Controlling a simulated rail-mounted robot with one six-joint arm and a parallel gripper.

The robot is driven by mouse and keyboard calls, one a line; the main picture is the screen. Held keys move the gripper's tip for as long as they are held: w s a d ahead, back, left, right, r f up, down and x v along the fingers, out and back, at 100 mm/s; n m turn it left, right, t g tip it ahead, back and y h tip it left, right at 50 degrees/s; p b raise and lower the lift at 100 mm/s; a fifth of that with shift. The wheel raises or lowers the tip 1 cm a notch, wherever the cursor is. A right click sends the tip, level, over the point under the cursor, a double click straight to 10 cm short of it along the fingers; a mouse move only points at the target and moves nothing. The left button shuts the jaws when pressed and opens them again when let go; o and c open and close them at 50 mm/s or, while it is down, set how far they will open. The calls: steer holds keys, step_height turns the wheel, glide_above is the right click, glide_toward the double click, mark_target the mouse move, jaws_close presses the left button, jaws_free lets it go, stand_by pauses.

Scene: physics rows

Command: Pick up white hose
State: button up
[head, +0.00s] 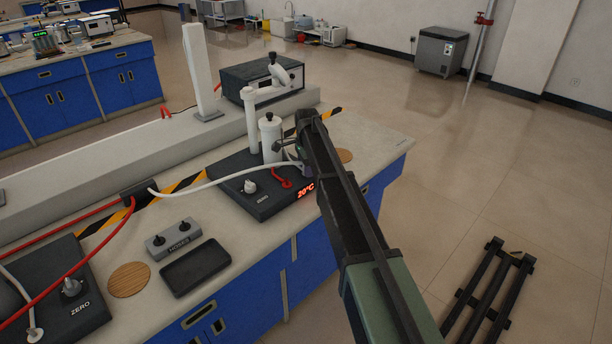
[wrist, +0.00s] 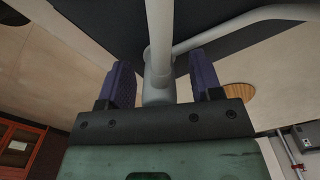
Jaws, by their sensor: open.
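The white hose (head: 222,178) runs in the head view from a black clip (head: 138,191) on the bench, over the dark 20°C device (head: 262,205), to my gripper (head: 292,150). In the wrist view the white hose (wrist: 255,17) comes in from the upper right to a pale upright tubular piece (wrist: 158,88). This piece stands between the two purple fingers of my gripper (wrist: 161,82). The fingers are open, with a visible gap on each side of the piece. My arm hides part of the hose end in the head view.
A white bottle (head: 270,140) and a white rod (head: 250,120) stand close left of my gripper. A red plug (head: 285,183) sits in the device front. A wooden disc (head: 344,156) lies on the bench to the right. Red hoses (head: 75,237) run at the left.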

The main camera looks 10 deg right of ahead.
steer(key=c, duration=1)
steer(key=shift+p, duration=0.35)
step_height(320, 180, up, 24)
steer(key=p, duration=2.4)
steer(key=shift+r, duration=0.25)
